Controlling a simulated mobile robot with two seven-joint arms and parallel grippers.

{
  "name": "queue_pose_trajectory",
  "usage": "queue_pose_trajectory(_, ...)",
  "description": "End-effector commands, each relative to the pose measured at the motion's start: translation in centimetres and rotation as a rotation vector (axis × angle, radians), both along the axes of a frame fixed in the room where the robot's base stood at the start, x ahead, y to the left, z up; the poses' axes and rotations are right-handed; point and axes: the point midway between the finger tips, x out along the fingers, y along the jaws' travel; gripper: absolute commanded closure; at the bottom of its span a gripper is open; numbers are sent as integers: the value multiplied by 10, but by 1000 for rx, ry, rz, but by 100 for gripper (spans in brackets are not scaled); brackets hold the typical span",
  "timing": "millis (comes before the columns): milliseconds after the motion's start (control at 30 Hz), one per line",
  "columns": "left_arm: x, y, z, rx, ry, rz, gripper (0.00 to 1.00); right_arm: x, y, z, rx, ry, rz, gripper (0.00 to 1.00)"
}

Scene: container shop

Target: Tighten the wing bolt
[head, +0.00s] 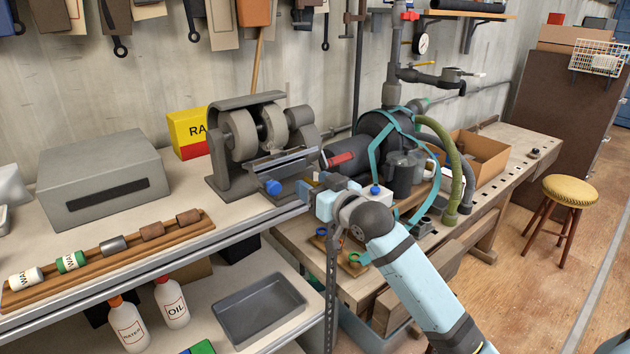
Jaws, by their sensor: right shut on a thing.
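A grey bench grinder (262,135) with two wheels stands on the workbench, with a flat metal tool rest (283,160) along its front. A blue knob (273,187) sticks out below the rest, left of my right gripper. My right gripper (308,186) reaches in from the lower right to the right end of the rest. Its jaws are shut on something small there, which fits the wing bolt. The jaws hide most of it, so its angle and seating cannot be told. My left gripper is out of view.
A grey box (103,178) and a wooden rack of rollers and cans (110,250) are left of the grinder. A yellow box (188,132) stands behind. An empty grey tray (260,308) is on the lower shelf.

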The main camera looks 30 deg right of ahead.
Motion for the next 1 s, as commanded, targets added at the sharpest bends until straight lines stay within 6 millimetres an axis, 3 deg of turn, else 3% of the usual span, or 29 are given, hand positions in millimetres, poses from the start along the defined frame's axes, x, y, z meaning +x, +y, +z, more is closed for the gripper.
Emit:
queue_pose_trajectory(133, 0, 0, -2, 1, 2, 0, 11, 0, 0, 0, 0, -2, 1, 68)
queue_pose_trajectory(167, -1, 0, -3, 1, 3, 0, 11, 0, 0, 0, 0, -2, 1, 42)
queue_pose_trajectory(267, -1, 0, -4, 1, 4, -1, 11, 0, 0, 0, 0, -2, 1, 19)
queue_pose_trajectory(667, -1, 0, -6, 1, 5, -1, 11, -9, 0, -1, -2, -3, 1, 19)
queue_pose_trajectory(1000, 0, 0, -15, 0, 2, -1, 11, -80, -6, -3, -2, 0, 2, 19)
